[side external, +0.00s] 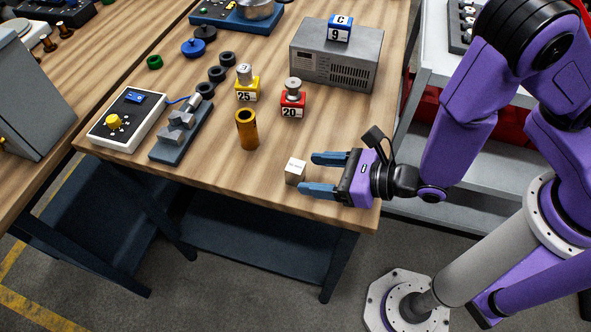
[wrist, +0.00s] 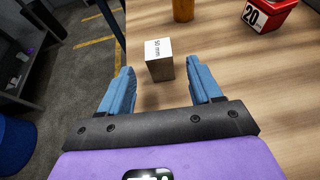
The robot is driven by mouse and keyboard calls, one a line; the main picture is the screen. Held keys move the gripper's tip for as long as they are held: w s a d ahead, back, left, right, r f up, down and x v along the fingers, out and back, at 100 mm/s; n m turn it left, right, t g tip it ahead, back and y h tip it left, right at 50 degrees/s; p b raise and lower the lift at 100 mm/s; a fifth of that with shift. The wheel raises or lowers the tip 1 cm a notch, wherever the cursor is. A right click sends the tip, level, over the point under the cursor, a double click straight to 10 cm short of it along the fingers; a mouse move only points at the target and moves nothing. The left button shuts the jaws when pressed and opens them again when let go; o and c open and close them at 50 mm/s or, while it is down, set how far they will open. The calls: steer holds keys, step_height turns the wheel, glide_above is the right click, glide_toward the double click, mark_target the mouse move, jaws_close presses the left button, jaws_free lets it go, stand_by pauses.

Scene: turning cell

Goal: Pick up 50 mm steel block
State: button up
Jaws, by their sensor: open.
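The 50 mm steel block (side external: 295,171) is a small pale grey cube on the wooden table near its front right corner. In the wrist view the block (wrist: 159,62) shows the label "50 mm" on its top face. My gripper (side external: 319,174) has blue fingers and is open, low over the table at the block's right. In the wrist view my gripper (wrist: 164,82) has the block ahead, centred across the gap between the fingertips. The block's near part appears level with the tips, and I see no finger clearly touching it.
A brass cylinder (side external: 247,130) stands behind and left of the block. A red "20" holder (side external: 293,101) and a yellow "25" holder (side external: 246,90) stand farther back. A grey box (side external: 336,56) is at the back. The table's front edge (side external: 250,204) is close to the block.

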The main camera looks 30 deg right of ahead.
mark_target(303, 172)
steer(key=x, duration=0.5)
steer(key=shift+w, duration=0.1)
steer(key=shift+a, duration=0.1)
jaws_close()
